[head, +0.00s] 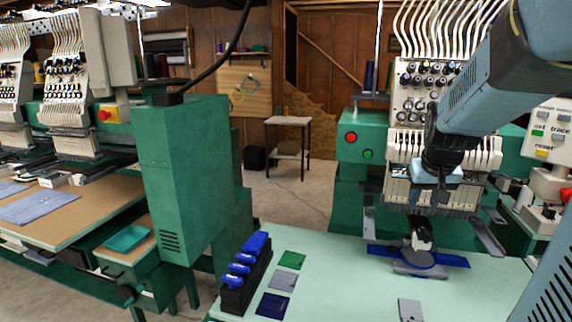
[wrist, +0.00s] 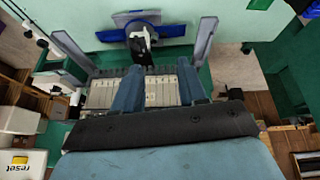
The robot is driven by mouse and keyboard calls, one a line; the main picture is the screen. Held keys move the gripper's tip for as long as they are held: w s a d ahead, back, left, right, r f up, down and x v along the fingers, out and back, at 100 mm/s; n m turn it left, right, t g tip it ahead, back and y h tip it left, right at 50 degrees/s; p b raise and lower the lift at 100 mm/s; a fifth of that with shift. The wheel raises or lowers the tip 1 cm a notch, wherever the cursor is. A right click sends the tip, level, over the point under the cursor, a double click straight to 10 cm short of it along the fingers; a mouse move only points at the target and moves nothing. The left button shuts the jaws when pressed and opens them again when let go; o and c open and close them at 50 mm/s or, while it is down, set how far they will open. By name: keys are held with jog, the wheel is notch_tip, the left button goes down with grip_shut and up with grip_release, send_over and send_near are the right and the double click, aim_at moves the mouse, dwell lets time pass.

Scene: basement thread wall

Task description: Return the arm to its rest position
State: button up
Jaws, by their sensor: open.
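My arm reaches in from the upper right of the head view. My gripper (head: 437,174) hangs in front of the needle heads of the right embroidery machine (head: 413,105), above the pale green table (head: 330,285). In the wrist view my gripper (wrist: 160,77) has its two blue-grey fingers apart, with nothing between them. The machine's pale needle case shows behind the gap. I cannot tell whether the fingers touch the machine.
A blue cloth (head: 450,260) with a round hoop lies under the machine head. A black rack (head: 240,283) with several blue-handled tools stands on the table's left. Green (head: 291,260) and navy (head: 272,305) patches lie beside it. A control box (head: 548,140) is close right of the arm.

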jog(key=s+a+r+n, duration=0.1)
jog(key=s+a, duration=0.3)
jog(key=s, duration=0.4)
jog(key=s+a+r+n+y, duration=0.1)
jog(key=s+a+r, duration=0.2)
jog(key=s+a, duration=0.2)
jog(key=shift+s+r+t+y, duration=0.15)
jog(key=shift+s+t+y, duration=0.15)
jog(key=shift+s, duration=1.25)
dwell(0.5)
